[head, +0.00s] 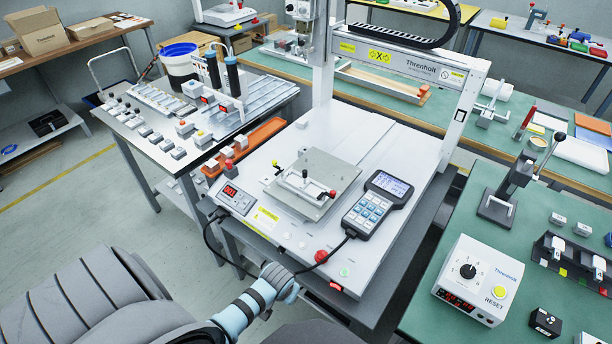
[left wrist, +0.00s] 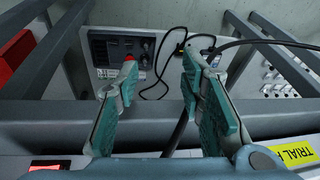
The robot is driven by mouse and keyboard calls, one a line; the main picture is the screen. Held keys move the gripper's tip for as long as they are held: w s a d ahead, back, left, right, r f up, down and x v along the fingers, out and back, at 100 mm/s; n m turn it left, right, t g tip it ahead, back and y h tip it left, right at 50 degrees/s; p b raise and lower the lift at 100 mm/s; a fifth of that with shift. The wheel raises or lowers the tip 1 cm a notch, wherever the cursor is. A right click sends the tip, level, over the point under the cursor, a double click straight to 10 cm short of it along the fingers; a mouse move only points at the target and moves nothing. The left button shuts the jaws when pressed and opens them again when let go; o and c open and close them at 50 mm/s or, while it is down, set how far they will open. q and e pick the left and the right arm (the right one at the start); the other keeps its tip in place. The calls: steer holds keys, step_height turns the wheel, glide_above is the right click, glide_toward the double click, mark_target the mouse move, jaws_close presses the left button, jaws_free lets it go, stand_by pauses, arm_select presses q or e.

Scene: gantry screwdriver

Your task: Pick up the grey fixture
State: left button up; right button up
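The grey fixture (head: 330,168) is a flat square plate with a small clamp on top, with red and dark knobs. It lies on the white bed of the gantry screwdriver machine in the head view. My left gripper (head: 284,280) is at the machine's front edge, in front of and apart from the fixture. The left wrist view shows its two teal-padded fingers (left wrist: 158,82) spread apart with nothing between them. The fixture is not visible in the left wrist view. My right gripper is not in view.
A handheld keypad pendant (head: 376,203) lies right of the fixture. A red button (head: 321,256) is at the front. The gantry frame (head: 457,115) rises behind and to the right.

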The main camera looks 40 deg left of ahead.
arm_select(q)
steer(key=shift+n+t, duration=0.4)
steer(key=shift+n, duration=0.1)
steer(key=w+r, duration=0.2)
steer(key=r, duration=0.2)
steer(key=w+r+p, duration=0.1)
steer(key=w+r, duration=0.1)
steer(key=r, duration=0.3)
steer(key=w+r, duration=0.2)
steer(key=r, duration=0.3)
steer(key=shift+w+a+p, duration=0.25)
steer(key=shift+a+p, duration=0.05)
steer(key=shift+p, duration=0.1)
steer(key=n+y+p, duration=0.1)
steer(key=n, duration=0.6)
glide_toward(305, 171)
steer(key=shift+y, duration=0.3)
steer(key=b+x, duration=0.1)
steer(key=x, duration=0.2)
steer(key=b+x, duration=0.2)
steer(key=x, duration=0.2)
steer(key=b+x, duration=0.1)
steer(key=x, duration=0.2)
steer(key=shift+d+f, duration=0.3)
steer(key=shift+f, duration=0.05)
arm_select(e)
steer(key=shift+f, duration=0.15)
arm_select(q)
jaws_close()
steer(key=shift+r, duration=0.1)
